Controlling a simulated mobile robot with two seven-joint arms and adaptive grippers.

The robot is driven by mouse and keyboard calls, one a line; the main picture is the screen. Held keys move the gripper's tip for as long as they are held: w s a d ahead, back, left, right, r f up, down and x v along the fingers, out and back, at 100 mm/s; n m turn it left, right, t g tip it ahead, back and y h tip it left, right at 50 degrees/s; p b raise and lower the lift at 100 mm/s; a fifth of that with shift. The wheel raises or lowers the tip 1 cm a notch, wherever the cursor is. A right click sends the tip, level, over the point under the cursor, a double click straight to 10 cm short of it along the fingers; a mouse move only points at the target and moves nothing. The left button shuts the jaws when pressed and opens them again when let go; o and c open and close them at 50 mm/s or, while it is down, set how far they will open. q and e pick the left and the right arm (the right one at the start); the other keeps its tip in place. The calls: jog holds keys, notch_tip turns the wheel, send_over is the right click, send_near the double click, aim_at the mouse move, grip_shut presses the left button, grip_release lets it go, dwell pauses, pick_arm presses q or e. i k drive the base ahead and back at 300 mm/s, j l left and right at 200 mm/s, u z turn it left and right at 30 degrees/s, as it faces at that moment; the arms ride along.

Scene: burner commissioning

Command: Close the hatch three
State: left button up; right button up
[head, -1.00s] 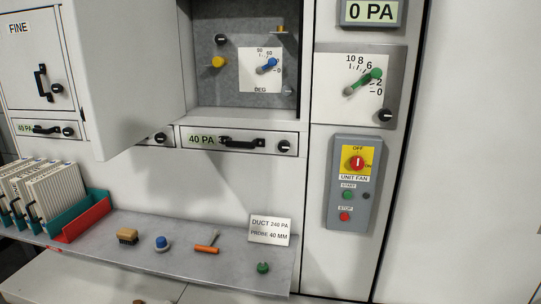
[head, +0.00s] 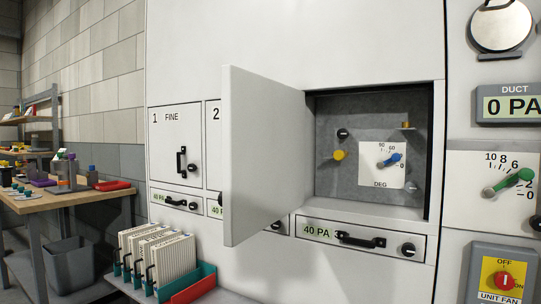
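The open hatch door (head: 262,155) stands swung out to the left of its opening, hinged on that side; I take it to be hatch three, though its number is not visible. Behind it, the grey compartment (head: 335,115) shows a blue pointer (head: 390,160) on a DEG dial plate (head: 382,178), a yellow knob (head: 339,155) and a black knob (head: 343,134). The door's outer face, with any handle, is hidden from me. It also covers most of hatch two (head: 213,135). Neither of my grippers is in view.
Hatch one (head: 174,150), marked FINE, is shut at the left. Drawers with handles (head: 360,240) run below the hatches. Filters in a green and red rack (head: 160,262) stand low at the left. A wooden workbench (head: 60,195) and a bin (head: 70,265) are farther left.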

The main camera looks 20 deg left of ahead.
aim_at(263, 128)
jog(key=i+j+z, duration=0.2)
jog(key=j, duration=0.65)
jog(key=k+j+z, duration=0.2)
jog(key=j, duration=0.65)
jog(key=j+z, duration=0.2)
jog(key=j, duration=0.7)
jog(key=j+z, duration=0.25)
jog(key=j, duration=0.6)
jog(key=k, duration=0.05)
